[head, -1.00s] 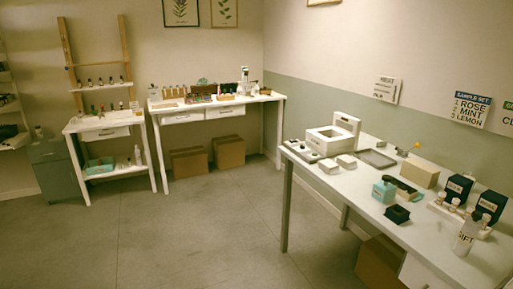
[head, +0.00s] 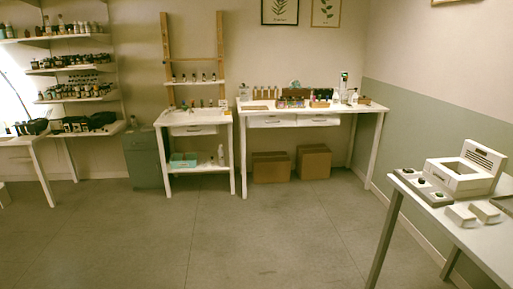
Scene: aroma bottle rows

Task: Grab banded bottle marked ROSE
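Small bottles stand in several places, all too small for me to read a ROSE label or make out a band. A row of bottles stands on the ladder shelf (head: 196,82) at the back. More bottles (head: 266,93) stand on the white back table (head: 300,107), with coloured boxes and a white device. Many dark bottles (head: 75,62) fill the wall shelves at the left. Neither of my grippers is in view.
A near table (head: 440,208) at the right holds a white machine (head: 463,175) and small white boxes (head: 460,215). Cardboard boxes (head: 270,167) sit under the back table. A grey-green cabinet (head: 143,157) stands left. The middle floor (head: 240,230) is clear.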

